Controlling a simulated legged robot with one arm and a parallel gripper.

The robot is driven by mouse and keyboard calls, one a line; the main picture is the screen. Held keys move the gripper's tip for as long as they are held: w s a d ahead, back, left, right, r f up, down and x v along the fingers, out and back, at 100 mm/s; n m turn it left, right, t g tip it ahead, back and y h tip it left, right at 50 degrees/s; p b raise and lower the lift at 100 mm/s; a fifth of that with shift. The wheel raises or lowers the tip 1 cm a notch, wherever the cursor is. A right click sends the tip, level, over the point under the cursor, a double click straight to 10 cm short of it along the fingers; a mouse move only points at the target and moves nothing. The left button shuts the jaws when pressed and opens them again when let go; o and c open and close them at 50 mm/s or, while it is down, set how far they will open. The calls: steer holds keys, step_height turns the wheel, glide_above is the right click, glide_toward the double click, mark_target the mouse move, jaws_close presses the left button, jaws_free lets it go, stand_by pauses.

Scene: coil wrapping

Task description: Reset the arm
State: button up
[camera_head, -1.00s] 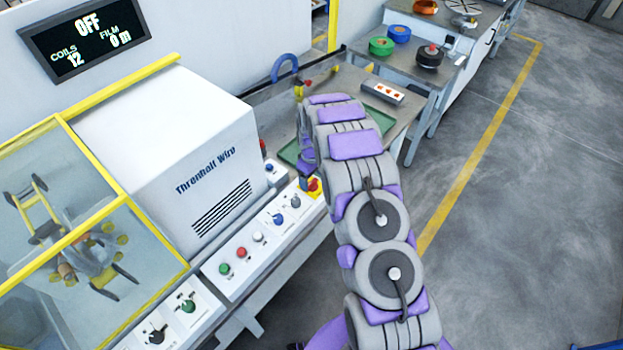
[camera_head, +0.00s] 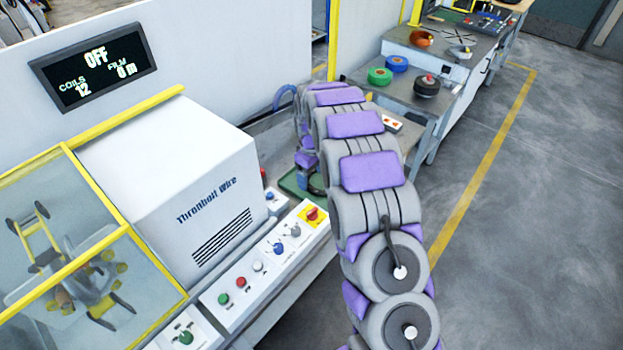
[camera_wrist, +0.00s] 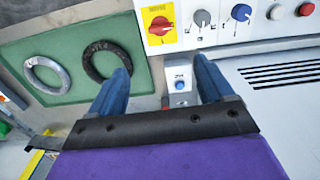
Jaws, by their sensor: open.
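My arm reaches from the lower right over the bench in the head view. Its end hangs down beyond the control panel (camera_head: 270,262), largely hidden by my own arm links. In the wrist view my gripper (camera_wrist: 166,72) is open, with two blue fingers apart and nothing between them. A small box with a blue button (camera_wrist: 179,84) shows beyond the gap between the fingers. The red rotary switch on its yellow plate (camera_wrist: 160,27) is above the gripper in the wrist view, apart from it. It is also in the head view (camera_head: 313,215), uncovered.
A green mat (camera_wrist: 60,110) holds a grey ring (camera_wrist: 47,75) and a black ring (camera_wrist: 91,63), left of the fingers. The white Thronbolt Wire machine (camera_head: 170,150) and yellow-framed guard stand left. The display (camera_head: 95,66) reads OFF, 12 coils, film 0 m. Floor at right is clear.

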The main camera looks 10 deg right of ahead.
stand_by(0.4)
steer(key=s+r+m+b, duration=0.1)
steer(key=s+r+m, duration=0.1)
steer(key=s+r, duration=0.7)
steer(key=s+r+m+b, duration=0.2)
steer(key=s+r, duration=0.2)
steer(key=s, duration=0.9)
steer(key=s+m+g+b, duration=0.1)
steer(key=s+m, duration=0.3)
steer(key=s, duration=2.2)
steer(key=shift+d+g+b, duration=0.15)
steer(key=shift+g+b, duration=0.25)
steer(key=shift+b, duration=0.1)
steer(key=shift+c, duration=0.4)
